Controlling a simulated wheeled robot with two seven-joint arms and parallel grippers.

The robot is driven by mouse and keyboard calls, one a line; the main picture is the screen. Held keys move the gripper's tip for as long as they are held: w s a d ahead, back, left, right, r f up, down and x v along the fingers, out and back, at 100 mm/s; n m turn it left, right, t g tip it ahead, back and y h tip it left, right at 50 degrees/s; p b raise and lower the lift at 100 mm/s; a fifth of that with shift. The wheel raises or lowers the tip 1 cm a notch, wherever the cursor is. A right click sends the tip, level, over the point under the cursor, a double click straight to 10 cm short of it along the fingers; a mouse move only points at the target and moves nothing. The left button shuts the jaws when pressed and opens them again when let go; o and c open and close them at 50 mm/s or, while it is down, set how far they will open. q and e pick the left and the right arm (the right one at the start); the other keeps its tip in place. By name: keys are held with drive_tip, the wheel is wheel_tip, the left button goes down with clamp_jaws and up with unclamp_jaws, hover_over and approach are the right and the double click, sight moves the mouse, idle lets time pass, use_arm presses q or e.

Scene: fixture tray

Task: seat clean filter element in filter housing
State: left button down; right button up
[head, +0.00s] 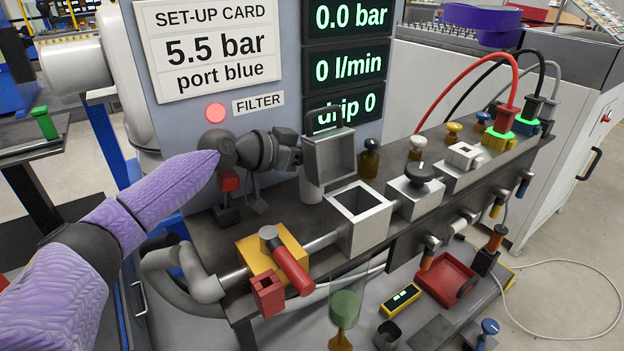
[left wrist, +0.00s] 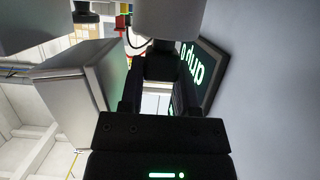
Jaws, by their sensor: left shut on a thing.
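The filter housing (head: 374,222) is a grey square box with an open top, in line on the pipe run in the head view. A grey hollow box-shaped cover (head: 347,163) with a black handle stands raised behind it. My left gripper (head: 297,154) is just left of this cover, its tips partly hidden by it. It is shut on a white cylinder, the filter element (head: 311,191), whose lower end shows below the cover. The element also shows at the fingertips in the left wrist view (left wrist: 168,18), with the cover's side (left wrist: 72,80) to the left. My right gripper is not in view.
A yellow valve block (head: 250,256) with a red lever is left of the housing. A grey block with a black knob (head: 418,190) is to its right. The display panel (head: 345,65) rises close behind the gripper.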

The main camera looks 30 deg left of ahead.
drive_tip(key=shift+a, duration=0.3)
